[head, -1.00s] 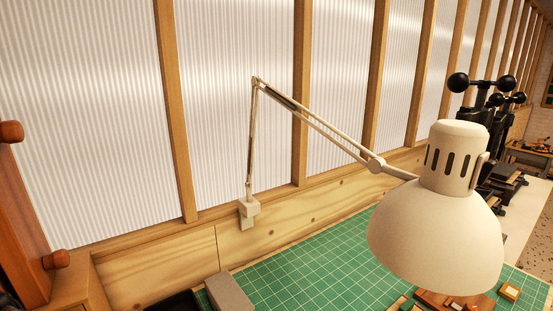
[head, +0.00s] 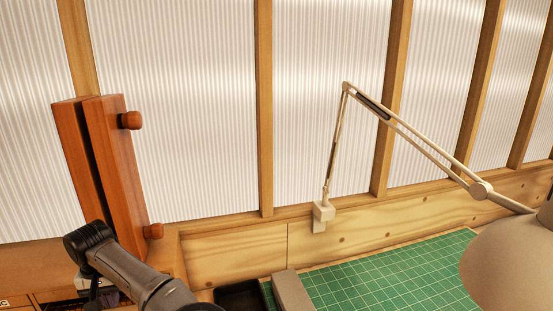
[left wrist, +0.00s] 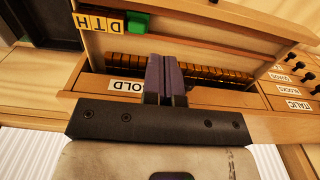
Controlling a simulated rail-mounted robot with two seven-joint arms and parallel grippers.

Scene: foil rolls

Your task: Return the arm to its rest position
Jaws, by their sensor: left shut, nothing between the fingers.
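My left gripper (left wrist: 165,64) shows in the left wrist view, its two dark fingers shut together with nothing between them. The fingers are in front of a wooden case with a row of brown pieces (left wrist: 215,76) and a white label (left wrist: 126,87) reading "OLD", partly covered. Whether they touch the case I cannot tell. In the head view, my left arm (head: 135,272) comes in at the lower left, a grey link with a black joint. My right gripper is in neither view.
Yellow letter tiles (left wrist: 98,24) and a green block (left wrist: 138,22) sit on the case. Labelled drawers (left wrist: 292,105) are at its right. In the head view, a reddish wooden frame (head: 118,180) stands behind my arm. A lamp (head: 515,255) overhangs the green mat (head: 385,275).

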